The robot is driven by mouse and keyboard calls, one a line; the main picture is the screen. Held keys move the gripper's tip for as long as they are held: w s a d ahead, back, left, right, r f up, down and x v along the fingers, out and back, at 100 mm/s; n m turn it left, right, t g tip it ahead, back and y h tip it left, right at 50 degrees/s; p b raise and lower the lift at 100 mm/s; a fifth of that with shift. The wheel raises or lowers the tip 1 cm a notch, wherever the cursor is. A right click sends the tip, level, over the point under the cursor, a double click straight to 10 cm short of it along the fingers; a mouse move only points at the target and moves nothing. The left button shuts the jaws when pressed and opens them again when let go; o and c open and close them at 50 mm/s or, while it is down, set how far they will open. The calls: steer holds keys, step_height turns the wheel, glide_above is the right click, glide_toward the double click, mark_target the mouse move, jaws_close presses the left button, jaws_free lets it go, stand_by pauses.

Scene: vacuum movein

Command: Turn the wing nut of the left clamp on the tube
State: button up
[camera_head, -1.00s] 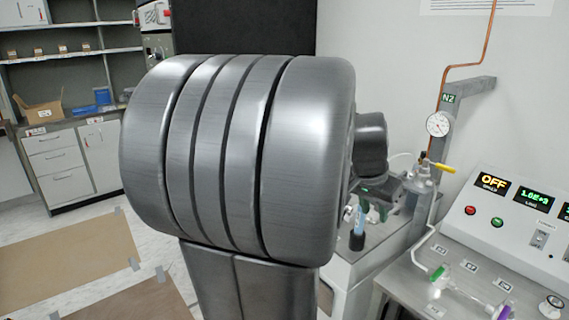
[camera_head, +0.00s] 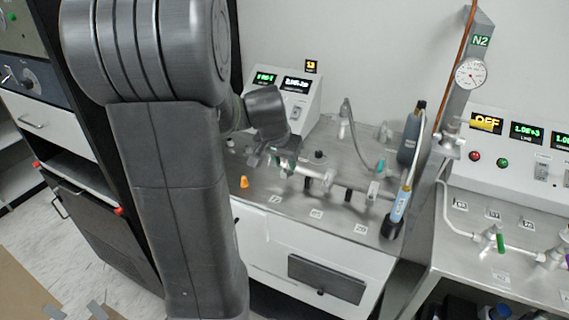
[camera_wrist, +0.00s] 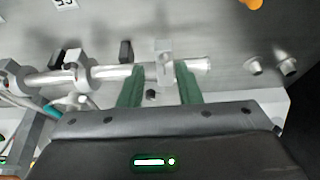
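A metal tube (camera_head: 315,175) lies along the bench with clamps on it; it also crosses the wrist view (camera_wrist: 110,73). In the wrist view a pale clamp (camera_wrist: 164,60) sits near the tube's right end; it appears to be the left clamp of the head view. Another clamp (camera_wrist: 76,68) is farther left on the tube. My gripper (camera_wrist: 160,68) is open, its green fingers apart on either side of the pale clamp. I cannot tell whether they touch it or which part is its wing nut. In the head view my gripper (camera_head: 278,160) is at the tube's left end, partly hidden.
An orange cone (camera_head: 244,182) stands at the bench's front left. A blue-tipped handheld tool (camera_head: 399,208) stands at the right of the bench. A display box (camera_head: 290,98) is behind the tube. A gauge (camera_head: 470,74) hangs on the post at right.

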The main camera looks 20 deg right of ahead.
steer(key=shift+w+f, duration=0.35)
steer(key=shift+f, duration=0.15)
steer(key=shift+d+f, duration=0.2)
steer(key=shift+f, duration=0.15)
steer(key=shift+w, duration=0.1)
jaws_close()
steer(key=shift+f+b, duration=0.15)
steer(key=shift+b, duration=0.35)
steer(key=m+g+b, duration=0.1)
steer(key=m+b, duration=0.1)
steer(key=b, duration=0.1)
steer(key=shift+w+a+m, duration=0.1)
steer(key=shift+w+m, duration=0.05)
steer(key=shift+m, duration=0.25)
steer(key=shift+m+g+h+b, duration=0.5)
steer(key=shift+m+b, duration=0.4)
steer(key=shift+m, duration=0.6)
